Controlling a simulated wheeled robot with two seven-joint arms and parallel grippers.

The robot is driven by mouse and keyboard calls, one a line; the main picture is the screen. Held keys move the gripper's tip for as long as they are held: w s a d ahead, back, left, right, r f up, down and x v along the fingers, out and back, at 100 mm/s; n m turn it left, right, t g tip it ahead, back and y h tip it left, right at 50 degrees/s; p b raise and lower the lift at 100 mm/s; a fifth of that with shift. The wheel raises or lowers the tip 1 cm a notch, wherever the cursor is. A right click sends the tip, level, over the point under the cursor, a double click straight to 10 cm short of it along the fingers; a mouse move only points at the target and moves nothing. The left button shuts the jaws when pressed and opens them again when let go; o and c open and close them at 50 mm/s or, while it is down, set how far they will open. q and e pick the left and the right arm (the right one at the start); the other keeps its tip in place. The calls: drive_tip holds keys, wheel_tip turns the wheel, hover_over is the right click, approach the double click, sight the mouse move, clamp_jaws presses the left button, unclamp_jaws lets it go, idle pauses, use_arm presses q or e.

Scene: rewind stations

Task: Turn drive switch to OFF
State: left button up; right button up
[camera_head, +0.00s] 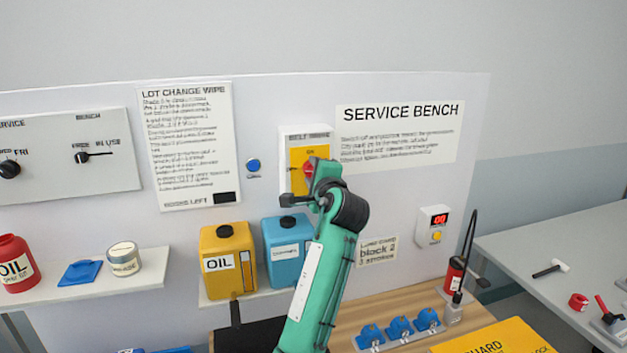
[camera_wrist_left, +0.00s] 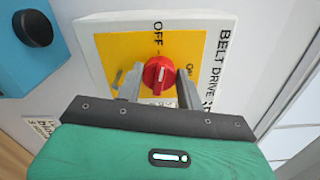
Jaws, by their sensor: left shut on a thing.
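The drive switch is a red round knob (camera_wrist_left: 158,76) on a yellow plate (camera_wrist_left: 112,50) of a white box labelled BELT DRIVE (camera_wrist_left: 222,65). In the left wrist view, OFF is printed above the knob and ON to its right. The knob's pale mark runs roughly up and down that picture, in line with OFF. My left gripper (camera_wrist_left: 160,82) is shut on the knob, one finger at each side. In the head view, the gripper (camera_head: 318,180) covers part of the yellow plate (camera_head: 296,156) and the knob (camera_head: 308,168). My right gripper is not in view.
A yellow oil can (camera_head: 229,260) and a blue can (camera_head: 287,250) stand on a shelf below the switch. A blue button (camera_head: 253,165) is left of the box. Blue parts (camera_head: 400,327) stand on the bench.

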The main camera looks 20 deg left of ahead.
use_arm(q)
drive_tip(key=shift+f+n+b, duration=0.15)
drive_tip(key=shift+n+b, duration=0.5)
drive_tip(key=shift+n, duration=0.45)
drive_tip(key=o, duration=1)
drive_tip(key=shift+f, duration=0.2)
